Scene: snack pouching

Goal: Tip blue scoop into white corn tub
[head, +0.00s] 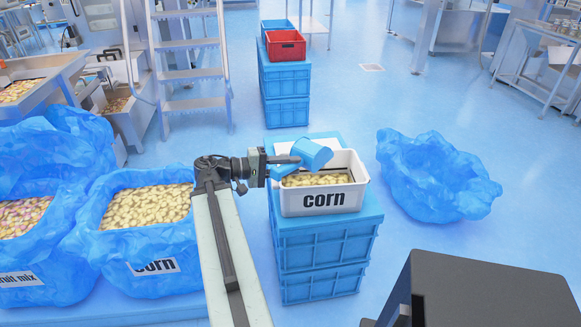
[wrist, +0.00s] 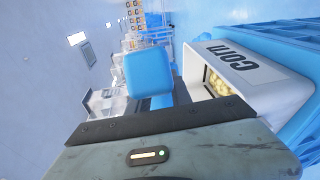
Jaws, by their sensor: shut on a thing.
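The white corn tub (head: 324,199) stands on stacked blue crates and holds a layer of yellowish pieces. Its front reads "corn"; it also shows at the right of the wrist view (wrist: 244,66). The blue scoop (head: 312,154) is over the tub's back left part, tilted, and it also shows in the wrist view (wrist: 148,74). My gripper (head: 287,160) is shut on the scoop at the tub's left side. The inside of the scoop is hidden, so I cannot tell what it holds.
Blue-lined bins of corn (head: 147,209) and fruit mix (head: 22,217) stand at the left. A crumpled blue bag (head: 433,176) lies on the floor at the right. A red crate (head: 286,45) sits on blue crates behind. The floor between is clear.

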